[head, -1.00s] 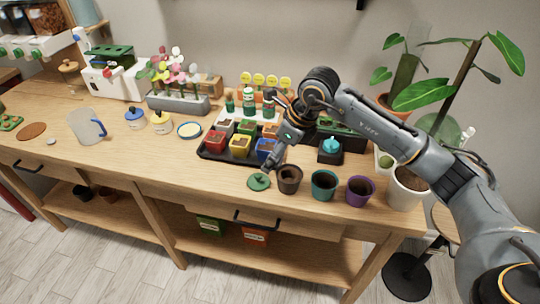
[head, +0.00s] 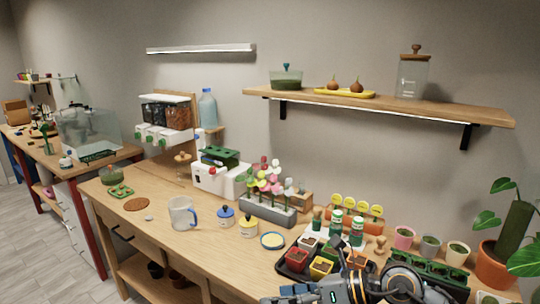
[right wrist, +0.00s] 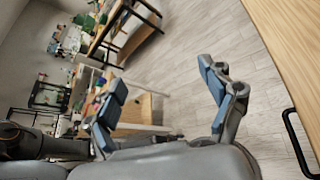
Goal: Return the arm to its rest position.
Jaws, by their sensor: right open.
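My right arm shows at the bottom right of the head view, its elbow and wrist links in front of the workbench's front edge. The right gripper (right wrist: 163,88) is open in the right wrist view, its two blue-padded fingers wide apart with only floor and distant furniture between them. Nothing is held. In that view, the wooden bench edge (right wrist: 290,40) with a black handle lies to the right of the fingers, apart from them. My left arm and gripper are not in view.
The workbench (head: 160,222) holds a seedling tray (head: 292,270) with colored pots beside my arm, a clear jug (head: 182,213), a flower planter (head: 266,210) and lidded jars. A wall shelf (head: 440,109) hangs above. Grey floor (right wrist: 185,60) is open beyond the fingers.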

